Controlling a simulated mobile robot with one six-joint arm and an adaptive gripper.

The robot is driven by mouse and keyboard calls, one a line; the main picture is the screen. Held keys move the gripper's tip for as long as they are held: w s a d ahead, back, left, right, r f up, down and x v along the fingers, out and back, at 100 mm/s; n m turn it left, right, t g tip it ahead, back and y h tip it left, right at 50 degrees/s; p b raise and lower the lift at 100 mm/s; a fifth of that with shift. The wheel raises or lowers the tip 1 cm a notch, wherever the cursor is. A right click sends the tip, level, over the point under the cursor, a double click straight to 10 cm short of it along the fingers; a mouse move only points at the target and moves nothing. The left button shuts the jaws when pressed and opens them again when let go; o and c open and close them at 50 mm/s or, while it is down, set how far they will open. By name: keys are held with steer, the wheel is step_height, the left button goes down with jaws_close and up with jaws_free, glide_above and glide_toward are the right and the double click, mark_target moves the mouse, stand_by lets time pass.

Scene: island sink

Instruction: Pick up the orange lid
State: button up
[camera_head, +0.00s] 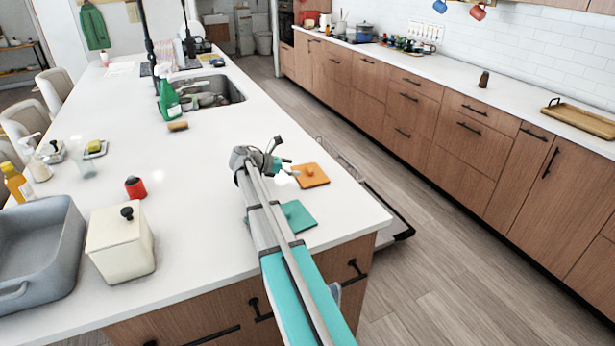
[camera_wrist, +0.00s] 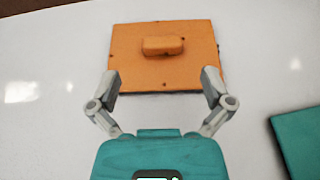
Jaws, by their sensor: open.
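The orange lid (camera_head: 311,175) lies flat on the white island counter near its right edge. In the wrist view the orange lid (camera_wrist: 195,67) is a square plate with a raised block handle (camera_wrist: 163,46) on top. My gripper (camera_head: 282,157) is over the counter at the left of the lid in the head view. In the wrist view my gripper (camera_wrist: 162,82) is open and empty. Its fingertips appear at the lid's near left and right corners, with the handle beyond them. I cannot tell the exact height of the fingertips above the lid.
A teal square piece (camera_head: 298,216) lies nearby on the counter (camera_head: 200,225); it also shows in the wrist view (camera_wrist: 300,140). A red-capped container (camera_head: 135,188), a cream canister (camera_head: 120,250) and a grey basin (camera_head: 40,250) stand left. A dishwasher door (camera_head: 375,200) hangs open beside the island.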

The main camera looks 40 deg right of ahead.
mark_target(307, 169)
steer(key=shift+b+x, duration=0.75)
steer(key=shift+x, duration=1.55)
steer(key=c, duration=0.9)
